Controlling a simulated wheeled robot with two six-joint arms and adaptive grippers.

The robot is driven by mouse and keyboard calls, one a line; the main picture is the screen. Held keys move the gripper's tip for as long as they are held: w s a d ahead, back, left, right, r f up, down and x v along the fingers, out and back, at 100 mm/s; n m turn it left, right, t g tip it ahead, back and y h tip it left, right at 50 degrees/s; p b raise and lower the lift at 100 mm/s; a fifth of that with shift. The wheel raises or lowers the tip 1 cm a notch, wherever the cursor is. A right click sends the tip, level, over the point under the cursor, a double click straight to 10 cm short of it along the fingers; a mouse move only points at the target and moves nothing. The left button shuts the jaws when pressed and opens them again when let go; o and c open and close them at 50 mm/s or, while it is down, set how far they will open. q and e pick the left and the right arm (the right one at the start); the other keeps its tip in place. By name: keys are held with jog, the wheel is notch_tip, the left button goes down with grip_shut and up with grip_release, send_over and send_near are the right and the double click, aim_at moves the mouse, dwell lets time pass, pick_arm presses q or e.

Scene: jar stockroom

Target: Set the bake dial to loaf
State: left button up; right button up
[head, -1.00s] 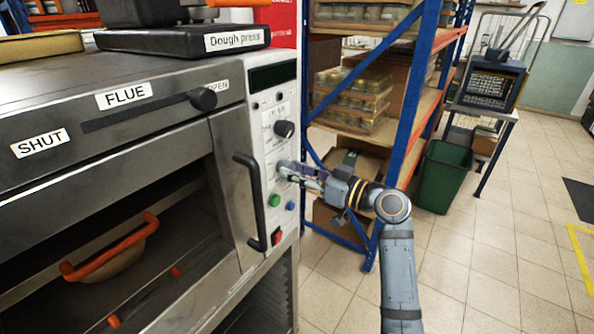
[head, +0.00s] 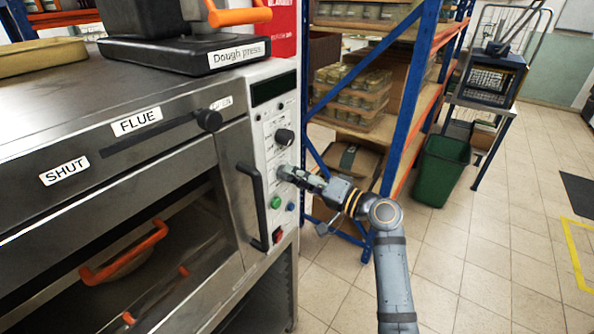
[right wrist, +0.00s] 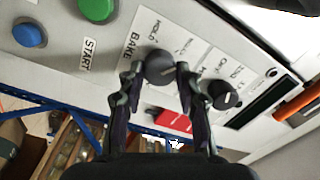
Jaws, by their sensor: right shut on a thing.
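The bake dial (right wrist: 160,68) is a grey round knob on the oven's pale control panel, beside the printed word BAKE. My right gripper (right wrist: 157,75) is shut on the bake dial, with one dark finger on each side. In the head view my right gripper (head: 288,174) reaches the panel from the right, below a black upper knob (head: 284,136). My left gripper is out of view.
A green START button (head: 276,202), a blue button (head: 291,206) and a red switch (head: 277,237) sit below the dial. The oven's dark door handle (head: 254,205) stands out left of the panel. A blue-posted shelf rack (head: 405,100) stands behind my right arm.

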jog(key=shift+s+f+m+h+p, duration=0.1)
jog(key=shift+m+h+p, duration=0.15)
jog(key=shift+m+p, duration=5.75)
jog(key=shift+s+f+m+h+p, duration=0.1)
jog(key=shift+m+h+p, duration=0.15)
jog(key=shift+m+p, duration=5.75)
jog(key=m+b, duration=0.4)
jog(key=o, duration=1.1)
jog(key=shift+r, duration=0.1)
jog(key=shift+o, duration=0.2)
